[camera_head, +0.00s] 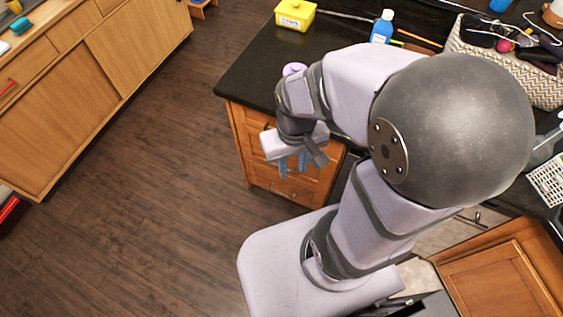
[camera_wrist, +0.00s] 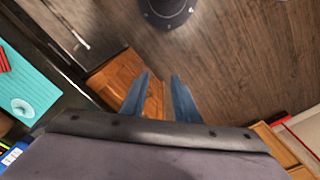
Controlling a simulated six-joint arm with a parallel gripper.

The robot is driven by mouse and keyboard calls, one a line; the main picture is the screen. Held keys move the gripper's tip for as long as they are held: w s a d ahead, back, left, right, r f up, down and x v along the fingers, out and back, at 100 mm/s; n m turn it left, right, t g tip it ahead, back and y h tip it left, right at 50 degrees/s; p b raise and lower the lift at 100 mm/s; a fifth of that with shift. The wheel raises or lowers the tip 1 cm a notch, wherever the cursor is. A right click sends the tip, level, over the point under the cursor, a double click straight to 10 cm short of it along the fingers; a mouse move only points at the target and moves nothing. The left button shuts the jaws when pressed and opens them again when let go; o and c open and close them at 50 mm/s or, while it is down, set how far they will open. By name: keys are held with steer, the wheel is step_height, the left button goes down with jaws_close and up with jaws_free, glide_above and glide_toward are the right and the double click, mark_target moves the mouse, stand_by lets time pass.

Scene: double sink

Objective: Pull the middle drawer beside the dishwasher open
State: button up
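The wooden drawer stack (camera_head: 252,150) stands under the corner of the dark countertop in the head view. Its upper front shows a dark handle, and a lower front shows another handle. My gripper (camera_head: 293,164) hangs in front of the stack and covers much of the middle drawer, so that drawer's handle is hidden. In the wrist view my gripper (camera_wrist: 159,90) has its two blue fingers apart with nothing seen between them. Orange wood of the drawer stack (camera_wrist: 116,76) shows beside and behind the left finger. I cannot tell whether a finger touches it.
The countertop (camera_head: 255,72) holds a yellow container (camera_head: 295,14), a blue bottle (camera_head: 382,27) and a woven basket (camera_head: 510,62). A wooden cabinet row (camera_head: 90,75) stands across the aisle at left. The wooden floor (camera_head: 165,150) between is clear.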

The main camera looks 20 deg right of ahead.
steer(key=w+d+f+m+t+b, duration=0.25)
steer(key=w+f+b, duration=0.25)
steer(key=f+b, duration=0.3)
steer(key=w+d+f+m+t+b, duration=0.15)
steer(key=w+d+f+b, duration=0.3)
steer(key=f, duration=0.45)
steer(key=w+d+f+m+t+b, duration=0.1)
steer(key=w+d+f+t+b, duration=0.15)
steer(key=w+f+b, duration=0.45)
step_height(320, 180, down, 24)
steer(key=w+m+t+y+b, duration=0.1)
steer(key=m+t+y+b, duration=0.6)
steer(key=b, duration=2.1)
steer(key=m+t, duration=0.2)
steer(key=m, duration=0.1)
steer(key=shift+w+a, duration=0.25)
steer(key=shift+a, duration=0.15)
steer(key=shift+w, duration=0.15)
steer(key=shift+b+x, duration=0.7)
steer(key=shift+x, duration=2.85)
